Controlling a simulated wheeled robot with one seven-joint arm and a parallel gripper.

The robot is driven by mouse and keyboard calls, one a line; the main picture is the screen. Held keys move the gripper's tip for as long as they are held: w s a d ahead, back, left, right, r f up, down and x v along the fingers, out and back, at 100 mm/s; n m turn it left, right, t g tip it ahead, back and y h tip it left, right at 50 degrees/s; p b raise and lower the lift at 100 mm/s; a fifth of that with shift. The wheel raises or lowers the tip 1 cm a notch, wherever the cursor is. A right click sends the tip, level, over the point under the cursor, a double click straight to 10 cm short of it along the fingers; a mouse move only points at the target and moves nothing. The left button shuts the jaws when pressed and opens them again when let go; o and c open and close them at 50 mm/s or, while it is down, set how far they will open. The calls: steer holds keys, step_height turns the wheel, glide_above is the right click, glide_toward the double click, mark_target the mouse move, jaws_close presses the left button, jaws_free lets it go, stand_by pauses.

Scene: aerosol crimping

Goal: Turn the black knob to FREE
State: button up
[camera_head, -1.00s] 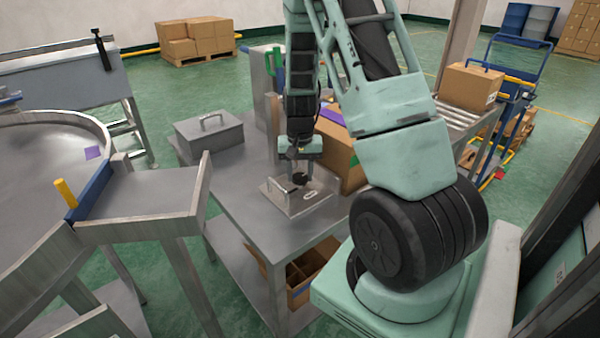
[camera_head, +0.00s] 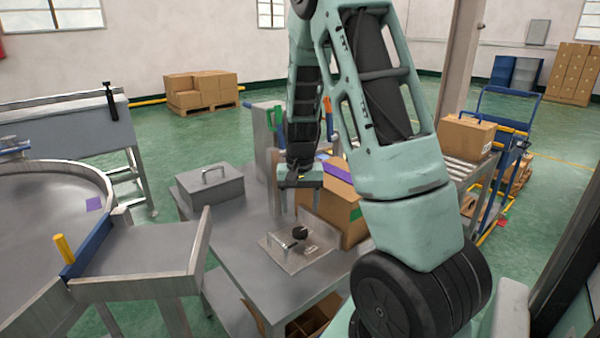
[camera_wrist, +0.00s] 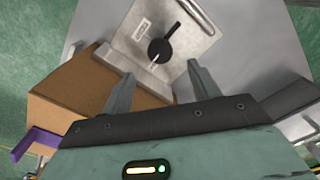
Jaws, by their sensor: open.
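The black knob (camera_head: 299,232) sits on a grey metal plate (camera_head: 283,259) on the steel table, with a bar handle (camera_head: 287,247) beside it. In the wrist view the knob (camera_wrist: 161,50) is round with a pointer bar reaching up to the right and a pale mark at its lower end. A small white label (camera_wrist: 142,29) lies up and left of it; its lettering is too small to read. My gripper (camera_wrist: 155,78) is open and empty, its fingers apart and clear of the knob. In the head view my gripper (camera_head: 300,205) hangs above and behind the plate.
A cardboard box (camera_head: 335,208) with a purple edge stands close right of the plate. A grey lidded box (camera_head: 210,186) with a handle stands at the table's back left. The table's front left (camera_head: 235,240) is bare.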

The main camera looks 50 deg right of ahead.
step_height(320, 180, up, 10)
stand_by(0.3)
steer(key=shift+a+f, duration=0.1)
steer(key=shift+f, duration=0.05)
stand_by(0.3)
steer(key=s+a+n+y+p, duration=0.15)
steer(key=a+n, duration=0.75)
steer(key=a, duration=1.9)
steer(key=s+a+n, duration=0.8)
steer(key=s+a, duration=0.4)
steer(key=s, duration=0.4)
steer(key=shift+a+n+h, duration=0.4)
steer(key=shift+h, duration=0.05)
